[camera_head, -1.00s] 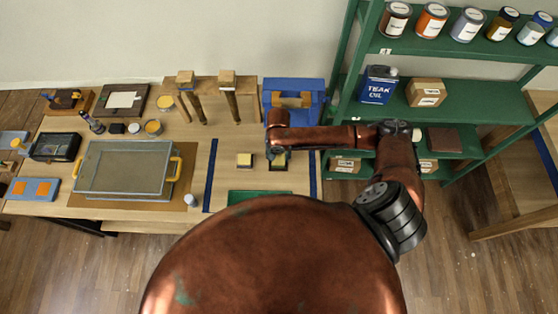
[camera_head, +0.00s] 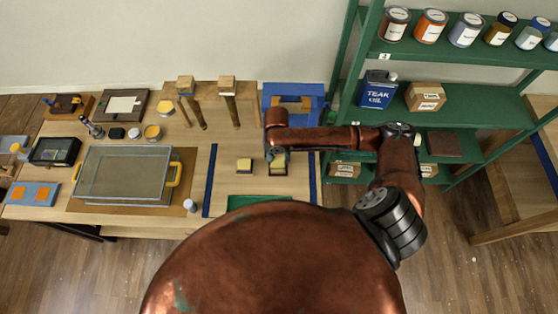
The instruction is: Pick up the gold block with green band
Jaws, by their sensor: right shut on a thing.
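My right gripper (camera_head: 277,160) points down over the bench, between two blue strips. It is shut on a small gold block (camera_head: 278,169), partly hidden by the gripper. Its band is too small and shadowed to tell its colour. I cannot tell for sure whether it is clear of the bench. A second gold-topped block (camera_head: 244,165) sits on the bench just left of it, apart from the gripper. My left gripper is not in view.
A green mat (camera_head: 258,200) lies in front of the blocks. A blue toolbox (camera_head: 292,97) and a wooden rack (camera_head: 207,91) with tools stand behind. A glass tray with yellow handles (camera_head: 124,172) is at left, green shelves (camera_head: 462,100) at right.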

